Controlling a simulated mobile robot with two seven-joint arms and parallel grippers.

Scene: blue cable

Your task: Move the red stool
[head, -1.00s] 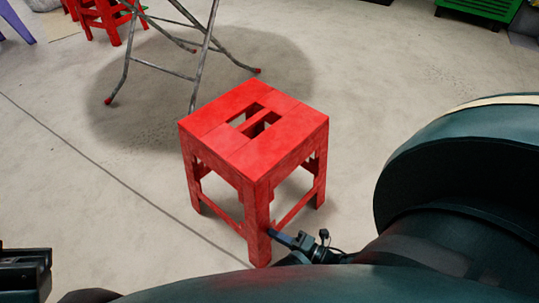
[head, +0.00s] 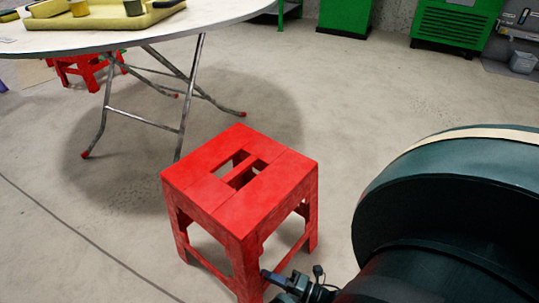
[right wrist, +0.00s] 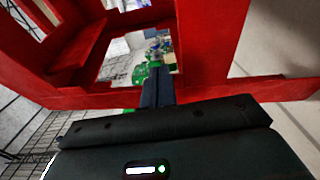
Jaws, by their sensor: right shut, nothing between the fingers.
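The red stool (head: 190,183) stands upright on the floor in the middle of the head view, with a slotted square seat. Its front leg runs off the bottom of the picture. My right gripper (head: 266,274) is beside the lower part of that leg, on its right. In the right wrist view, the shut fingers (right wrist: 157,86) point past the stool's red leg (right wrist: 207,45) and overlap its low crossbar; nothing is between them. I cannot tell whether they touch the stool. My left gripper is not in view.
A round table (head: 230,12) on folding metal legs stands behind the stool, bearing a yellow tray (head: 107,20). Another red stool (head: 82,70) is under it at the back left. Green cabinets (head: 455,28) stand at the back. Open floor (head: 345,125) lies right of the stool.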

